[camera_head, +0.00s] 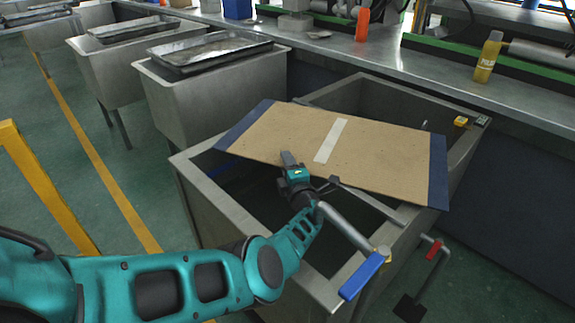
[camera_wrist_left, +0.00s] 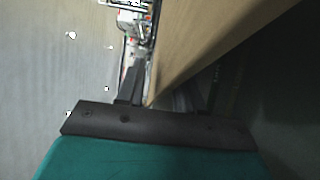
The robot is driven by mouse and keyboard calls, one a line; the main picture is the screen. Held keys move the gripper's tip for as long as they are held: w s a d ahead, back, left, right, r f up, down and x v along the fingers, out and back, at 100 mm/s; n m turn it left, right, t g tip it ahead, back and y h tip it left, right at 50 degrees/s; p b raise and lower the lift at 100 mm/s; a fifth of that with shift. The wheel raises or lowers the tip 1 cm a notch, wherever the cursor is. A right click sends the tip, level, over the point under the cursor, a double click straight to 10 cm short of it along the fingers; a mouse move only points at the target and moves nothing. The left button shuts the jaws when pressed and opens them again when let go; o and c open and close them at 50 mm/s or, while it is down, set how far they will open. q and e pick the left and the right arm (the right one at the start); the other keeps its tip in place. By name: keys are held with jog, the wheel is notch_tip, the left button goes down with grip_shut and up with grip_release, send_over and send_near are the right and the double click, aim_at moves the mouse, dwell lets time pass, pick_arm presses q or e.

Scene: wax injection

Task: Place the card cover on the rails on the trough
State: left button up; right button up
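The card cover (camera_head: 378,160) is a flat brown board with blue end strips and a pale strip across its middle. It lies slanted over the grey metal trough (camera_head: 205,205), and its right end reaches over the trough's right rim. My left gripper (camera_head: 290,163) is at the card's near edge, with one finger over its top face. In the left wrist view the card (camera_wrist_left: 185,45) runs between the fingers (camera_wrist_left: 158,95), which appear closed on it. The rails are hard to make out; a thin grey bar (camera_head: 372,205) shows under the card's near edge. My right gripper is out of view.
A pipe with a blue handle (camera_head: 362,276) and a red-handled lever (camera_head: 433,250) stand at the trough's near right. A metal bench (camera_head: 400,62) with a yellow bottle (camera_head: 487,58) and an orange bottle (camera_head: 362,25) runs behind. Other troughs (camera_head: 215,95) stand at back left.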

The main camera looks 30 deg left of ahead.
pick_arm(q)
jog(key=shift+r, duration=0.2)
jog(key=shift+s+d+p, duration=0.2)
jog(key=shift+p, duration=0.4)
jog(key=p+v, duration=0.3)
jog(key=v, duration=0.4)
